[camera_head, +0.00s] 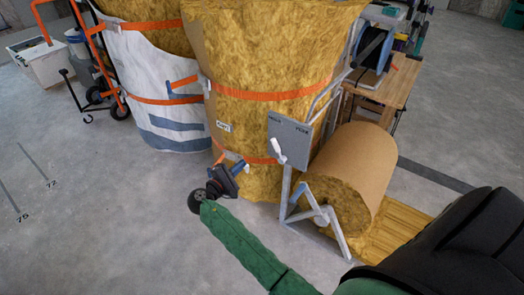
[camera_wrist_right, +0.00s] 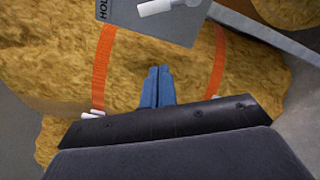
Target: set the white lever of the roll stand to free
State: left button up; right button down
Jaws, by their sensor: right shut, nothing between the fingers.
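The roll stand has an upright grey plate (camera_head: 290,138) lettered HOLD at the left and FREE at the right. Its white lever (camera_head: 278,152) leans up and left, toward the HOLD side. In the right wrist view the lever (camera_wrist_right: 168,6) is at the top edge, on the plate (camera_wrist_right: 150,26), partly cut off. My right gripper (camera_head: 241,165) is left of the plate and a little below the lever, apart from it. Its blue fingers (camera_wrist_right: 158,85) are together and empty, in front of yellow wool. My left gripper is not in view.
A brown-wrapped roll (camera_head: 358,170) lies on the stand, right of the plate, above the metal legs (camera_head: 338,235). Tall yellow bales with orange straps (camera_head: 265,94) stand behind. A wooden bench (camera_head: 396,88) is at back right. Grey floor (camera_head: 90,220) at left is clear.

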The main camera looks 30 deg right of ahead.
aim_at(277, 148)
jog(key=d+r, duration=0.2)
jog(key=d, duration=0.9)
jog(key=shift+w+d, duration=0.2)
jog(key=shift+w, duration=0.05)
